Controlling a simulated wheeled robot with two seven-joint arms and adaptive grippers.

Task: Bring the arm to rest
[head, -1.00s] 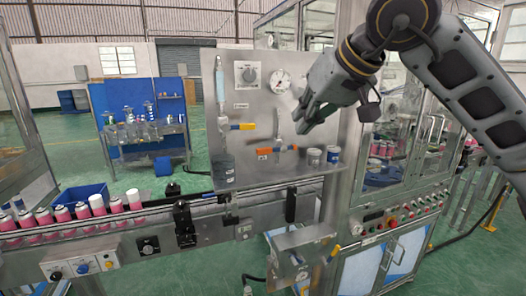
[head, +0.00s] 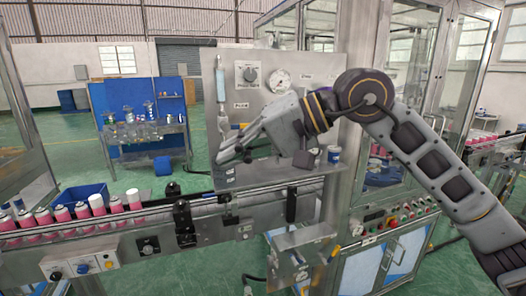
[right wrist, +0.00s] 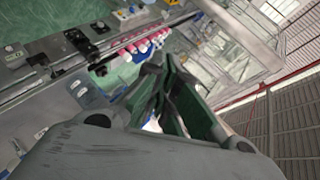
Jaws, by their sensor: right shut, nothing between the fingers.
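My right gripper (head: 232,153) is shut and empty in the head view, in front of the lower left part of the steel valve panel (head: 285,105). Its arm comes in from the right, with the elbow in front of the panel's right edge. In the right wrist view, the fingers (right wrist: 165,85) are closed together in mid-air, with the conveyor and cans beyond them. My left gripper is in neither view. The arm hides the orange-handled valve and part of the blue-handled one.
Pink cans (head: 62,214) stand in a row on the conveyor (head: 150,213) at left, with a blue bin (head: 82,196) behind. A dark clamp fixture (head: 184,222) sits mid-conveyor. A glass-doored cabinet (head: 410,60) stands at right. A blue workbench (head: 140,115) is farther back.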

